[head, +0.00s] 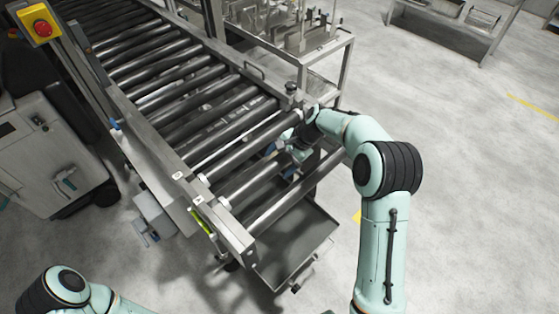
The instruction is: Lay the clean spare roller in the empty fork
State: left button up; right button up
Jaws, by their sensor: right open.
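The roller conveyor (190,95) runs from upper left to the centre, with dark metal rollers between two side rails. Near its front end, one roller (246,145) lies at a slant across the rails, and another (290,196) lies closer to the end. I cannot tell which roller is the clean spare, and the empty fork is not clear to see. My right gripper (292,155) is low by the conveyor's right rail, among the front rollers. It is open; its fingertips are partly hidden. My left arm shows at the lower left, with its gripper out of view.
A metal tray (304,262) sits under the conveyor's front end. A steel trolley (318,62) with racked parts stands beyond the right rail. A grey cabinet (45,150) and a red stop button (43,28) are at left.

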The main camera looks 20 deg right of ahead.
pick_arm(q)
jog(key=shift+w+r+p, duration=0.5)
jog(key=shift+w+r, duration=0.1)
jog(key=shift+r, duration=0.1)
pick_arm(e)
jog(key=v, duration=1.3)
jog(key=shift+r, duration=0.2)
pick_arm(q)
jog(key=shift+s, duration=0.15)
